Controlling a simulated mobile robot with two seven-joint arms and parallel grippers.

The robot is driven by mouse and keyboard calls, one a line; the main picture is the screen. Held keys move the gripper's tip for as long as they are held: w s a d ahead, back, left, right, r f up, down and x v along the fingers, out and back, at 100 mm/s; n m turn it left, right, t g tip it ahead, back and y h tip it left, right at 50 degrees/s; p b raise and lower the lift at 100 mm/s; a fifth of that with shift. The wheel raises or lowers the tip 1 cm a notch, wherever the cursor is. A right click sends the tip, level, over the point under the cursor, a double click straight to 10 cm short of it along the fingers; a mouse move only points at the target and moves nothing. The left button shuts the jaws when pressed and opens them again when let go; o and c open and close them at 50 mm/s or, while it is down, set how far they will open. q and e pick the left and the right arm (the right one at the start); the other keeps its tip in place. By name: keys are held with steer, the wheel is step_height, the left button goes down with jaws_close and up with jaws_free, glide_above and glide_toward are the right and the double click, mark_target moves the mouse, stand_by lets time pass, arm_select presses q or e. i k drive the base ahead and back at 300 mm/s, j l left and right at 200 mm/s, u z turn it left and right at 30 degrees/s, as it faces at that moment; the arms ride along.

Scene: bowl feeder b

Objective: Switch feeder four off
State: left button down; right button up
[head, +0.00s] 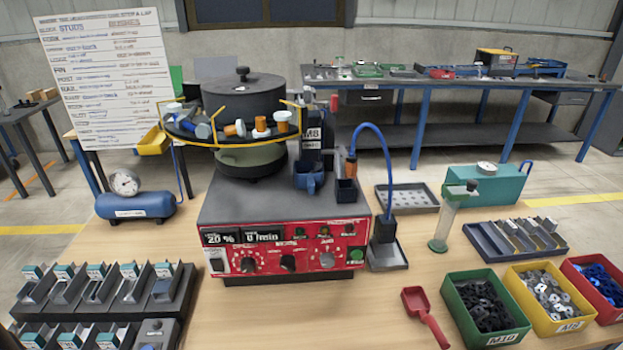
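The bowl feeder stands at the middle of the wooden table: a dark bowl (243,100) with a lid sits on a grey box with a red front panel (290,280). The panel has two dark displays (243,237), seemingly reading 20 % and 0 /min. Below are several round knobs, one of them at the middle (288,262), and a small pale switch-like part (217,265) at the left end. A green round part (355,255) is at the right end. The small labels are too blurred to read, and I cannot make out a feeder number. Neither gripper is in view.
Black racks (165,310) fill the front left. A blue air tank (140,205) with a gauge stands left. A red scoop (425,315), a green bin (485,305) and a yellow bin (552,298) lie right. A blue cable (386,165) arches beside the feeder. Wood before the panel is clear.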

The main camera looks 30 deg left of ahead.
mark_target(217, 263)
steer(key=u, duration=1.65)
steer(key=k+j, duration=0.05)
